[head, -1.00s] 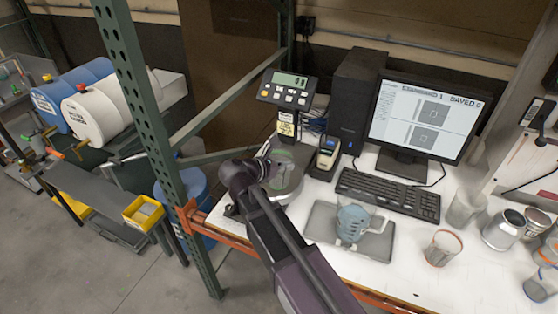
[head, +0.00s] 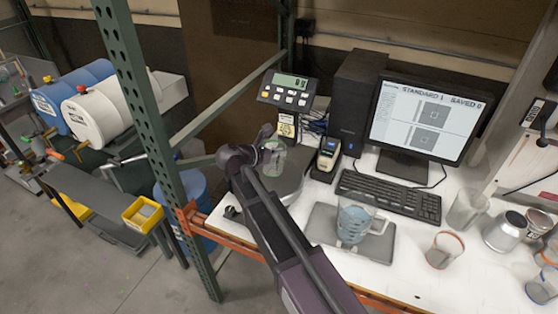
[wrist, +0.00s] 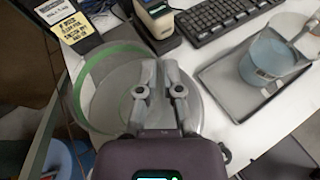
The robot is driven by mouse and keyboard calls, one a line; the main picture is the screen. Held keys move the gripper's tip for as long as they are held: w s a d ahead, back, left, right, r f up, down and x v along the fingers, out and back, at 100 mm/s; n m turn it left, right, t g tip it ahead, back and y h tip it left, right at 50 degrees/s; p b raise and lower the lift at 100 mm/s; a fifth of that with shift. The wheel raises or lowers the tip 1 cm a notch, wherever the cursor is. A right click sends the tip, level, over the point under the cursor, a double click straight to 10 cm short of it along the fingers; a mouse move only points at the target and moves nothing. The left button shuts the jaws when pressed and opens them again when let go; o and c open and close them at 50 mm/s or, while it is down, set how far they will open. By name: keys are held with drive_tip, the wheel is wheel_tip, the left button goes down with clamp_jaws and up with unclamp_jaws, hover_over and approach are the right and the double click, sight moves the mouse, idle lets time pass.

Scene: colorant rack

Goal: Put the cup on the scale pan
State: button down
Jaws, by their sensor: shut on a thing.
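My gripper (wrist: 160,85) is shut on the clear cup (wrist: 97,85) with a green rim, pinching it at one side. In the head view the cup (head: 273,157) shows pale green just beyond my gripper (head: 258,154). The cup is over the left part of the round grey scale pan (wrist: 207,112) in the wrist view. The pan (head: 289,182) also shows below the cup in the head view. I cannot tell whether the cup's base touches the pan. My arm hides part of the pan.
The scale's display (head: 287,90) stands behind the pan. A blue-filled jug (head: 353,224) sits on a grey tray (head: 322,225) to the right. A keyboard (head: 388,197), monitor (head: 425,115) and several cups and cans crowd the right. A green post (head: 150,130) stands left.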

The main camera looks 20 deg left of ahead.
sight(273, 160)
drive_tip(key=shift+w+a+f+b, duration=0.2)
drive_tip(key=shift+w+f+b, duration=0.1)
drive_tip(key=shift+f, duration=0.05)
drive_tip(key=shift+f+b, duration=1.45)
drive_tip(key=shift+f, duration=0.15)
drive_tip(key=c, duration=0.8)
unclamp_jaws()
drive_tip(key=shift+r, duration=0.2)
drive_tip(key=p+v, duration=0.4)
drive_tip(key=v, duration=0.8)
drive_tip(key=shift+p, duration=0.35)
